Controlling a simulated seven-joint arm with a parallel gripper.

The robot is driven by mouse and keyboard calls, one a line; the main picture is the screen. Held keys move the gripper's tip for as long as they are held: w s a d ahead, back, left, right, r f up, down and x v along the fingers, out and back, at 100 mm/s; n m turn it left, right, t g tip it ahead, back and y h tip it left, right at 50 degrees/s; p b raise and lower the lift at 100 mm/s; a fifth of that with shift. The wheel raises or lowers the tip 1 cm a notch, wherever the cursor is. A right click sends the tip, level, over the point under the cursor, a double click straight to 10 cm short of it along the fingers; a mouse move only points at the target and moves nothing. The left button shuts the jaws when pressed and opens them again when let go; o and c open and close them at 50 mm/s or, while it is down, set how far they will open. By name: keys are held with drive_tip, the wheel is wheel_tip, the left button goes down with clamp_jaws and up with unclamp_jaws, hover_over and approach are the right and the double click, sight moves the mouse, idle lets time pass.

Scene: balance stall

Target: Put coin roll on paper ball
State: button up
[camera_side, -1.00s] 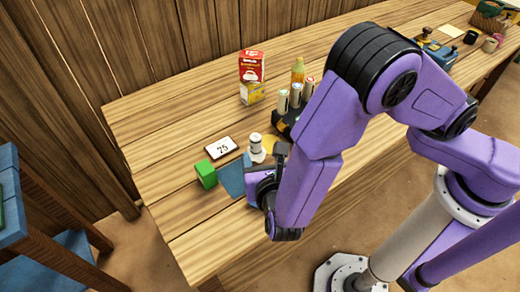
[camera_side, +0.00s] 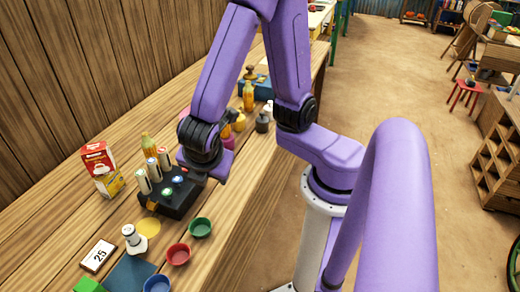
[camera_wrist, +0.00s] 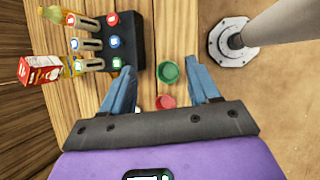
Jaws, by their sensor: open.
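A short pale coin roll (camera_side: 129,232) stands on a small white lump, which looks like the paper ball (camera_side: 139,247), near the front of the counter. The two touch, but the contact is too small to see exactly. Several other coin rolls (camera_side: 153,170) stand in a black rack (camera_side: 182,205), and they also show in the wrist view (camera_wrist: 90,44). My gripper (camera_wrist: 162,90) is open and empty, with its blue fingers apart above the counter. In the side view it is beside the rack, its fingertips largely hidden. The lump is not clearly visible in the wrist view.
A green bowl (camera_side: 200,228), a red bowl (camera_side: 178,254) and a blue bowl (camera_side: 157,285) line the counter's right edge. A card marked 25 (camera_side: 98,256), a yellow disc (camera_side: 149,227) and a green block (camera_side: 88,286) lie nearby. A red box (camera_side: 99,160) and bottle stand behind the rack.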

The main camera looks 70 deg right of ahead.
drive_tip(key=s+d+r+m+g+y, duration=0.3)
drive_tip(key=s+d+r+m+y, duration=0.1)
drive_tip(key=s, duration=0.5)
drive_tip(key=shift+s+d+m+y, duration=0.25)
drive_tip(key=shift+d+m+y, duration=0.55)
drive_tip(key=shift+m, duration=0.3)
